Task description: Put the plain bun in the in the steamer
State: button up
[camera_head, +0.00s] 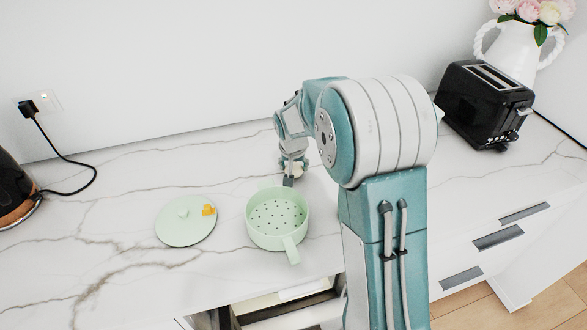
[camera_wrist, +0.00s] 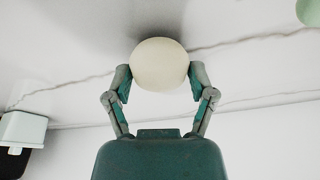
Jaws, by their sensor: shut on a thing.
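The plain bun (camera_wrist: 160,64) is a smooth, cream-white round thing between my two fingertips in the wrist view. My gripper (camera_head: 291,172) is shut on it, just behind the steamer in the head view; there the bun is mostly hidden by the fingers. The steamer (camera_head: 277,226) is a pale green round pot with a perforated floor and a handle toward the front. It stands open on the counter and looks empty. Its pale green lid (camera_head: 180,228) lies to its left, with a small yellow piece (camera_head: 208,210) on the right side.
A black toaster (camera_head: 484,105) and a white flower vase (camera_head: 511,48) stand at the back right. A dark kettle (camera_head: 14,190) with a cord is at the left edge. Marble counter (camera_head: 110,230) is clear left of the lid. The wall runs behind.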

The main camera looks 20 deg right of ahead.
jog(key=s+r, duration=0.5)
jog(key=r, duration=0.3)
jog(key=s+a+r+m+g+h, duration=0.1)
jog(key=s+a+r+m, duration=0.15)
jog(key=s, duration=0.55)
jog(key=s+a+r+m, duration=0.1)
jog(key=s+r+m, duration=0.15)
jog(key=s, duration=0.55)
jog(key=s+a+r+m+g+h, duration=0.1)
jog(key=s+m, duration=0.3)
jog(key=s, duration=0.4)
send_over(292, 215)
jog(key=s, duration=0.1)
jog(key=f, duration=0.8)
jog(key=shift+s+a+f, duration=0.15)
jog(key=shift+a+f, duration=0.2)
jog(key=shift+f, duration=0.05)
jog(key=shift+w+f, duration=0.3)
jog(key=shift+f, duration=0.1)
notch_tip(292, 215, down, 3)
jog(key=shift+w+f, duration=0.15)
